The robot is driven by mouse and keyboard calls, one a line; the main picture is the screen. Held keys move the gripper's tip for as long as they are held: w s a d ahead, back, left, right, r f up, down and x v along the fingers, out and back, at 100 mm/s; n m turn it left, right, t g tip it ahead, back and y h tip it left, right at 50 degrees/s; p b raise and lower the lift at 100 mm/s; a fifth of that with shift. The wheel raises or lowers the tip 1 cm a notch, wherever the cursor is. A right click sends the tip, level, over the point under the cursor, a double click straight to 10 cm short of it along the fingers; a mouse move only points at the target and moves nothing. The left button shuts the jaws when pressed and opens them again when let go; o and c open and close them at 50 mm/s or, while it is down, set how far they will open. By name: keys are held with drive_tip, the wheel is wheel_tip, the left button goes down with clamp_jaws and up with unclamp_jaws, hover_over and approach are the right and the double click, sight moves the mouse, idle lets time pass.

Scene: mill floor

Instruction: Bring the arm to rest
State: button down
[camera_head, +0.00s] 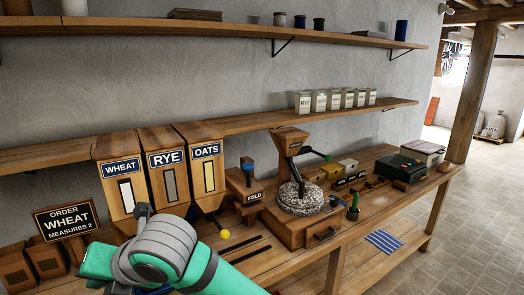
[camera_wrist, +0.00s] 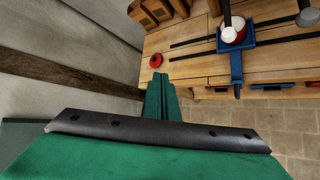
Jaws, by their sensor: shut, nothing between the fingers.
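My gripper (camera_wrist: 162,98) shows in the wrist view as two green fingers held together, shut and empty. It points out over the wooden bench (camera_wrist: 190,65), and nothing touches the fingertips that I can see. A red round knob (camera_wrist: 155,58) lies just beyond the fingertips in the picture; the gap cannot be judged. In the head view my green and grey arm crosses the lower left in front of the bench (camera_head: 375,262). The fingers cannot be made out there.
Bins marked wheat (camera_head: 122,168), rye (camera_head: 166,160) and oats (camera_head: 206,152) stand behind my arm. An order sign (camera_head: 65,219) reads wheat, measures 2. A mill (camera_head: 290,142) stands at the middle. A blue holder (camera_wrist: 236,65) sits right of my fingers. Tiled floor (camera_head: 460,260) is clear at right.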

drive_tip(key=w+d+f+m+t+y, duration=0.2)
drive_tip(key=w+f+m+t, duration=0.15)
drive_tip(key=m, duration=0.65)
drive_tip(key=w+d+f+m+t+y, duration=0.25)
drive_tip(key=f+m+t, duration=0.25)
drive_tip(key=m, duration=0.5)
drive_tip(key=s+d+f+m+t+h, duration=0.2)
drive_tip(key=s+d+f+m+h, duration=0.1)
drive_tip(key=d+f+m, duration=0.3)
drive_tip(key=s+d+f+m+t+h, duration=0.2)
drive_tip(key=d+f+m+t+h, duration=0.25)
drive_tip(key=f, duration=0.45)
drive_tip(key=s+d+f+m+g+h, duration=0.1)
drive_tip(key=s+d+f+m+h, duration=0.1)
drive_tip(key=s+d+f+m, duration=0.3)
drive_tip(key=s+d+f+m+g+h, duration=0.1)
drive_tip(key=s+d+f+m+h, duration=0.2)
drive_tip(key=s, duration=0.5)
drive_tip(key=s+d+f+h, duration=0.1)
drive_tip(key=s+d, duration=0.3)
drive_tip(key=s, duration=0.4)
drive_tip(key=s+d+f+g, duration=0.1)
drive_tip(key=s+d, duration=0.4)
drive_tip(key=s, duration=0.3)
drive_tip(key=shift+s+m+h, duration=0.25)
drive_tip(key=shift+m+h, duration=0.1)
drive_tip(key=shift+h, duration=0.05)
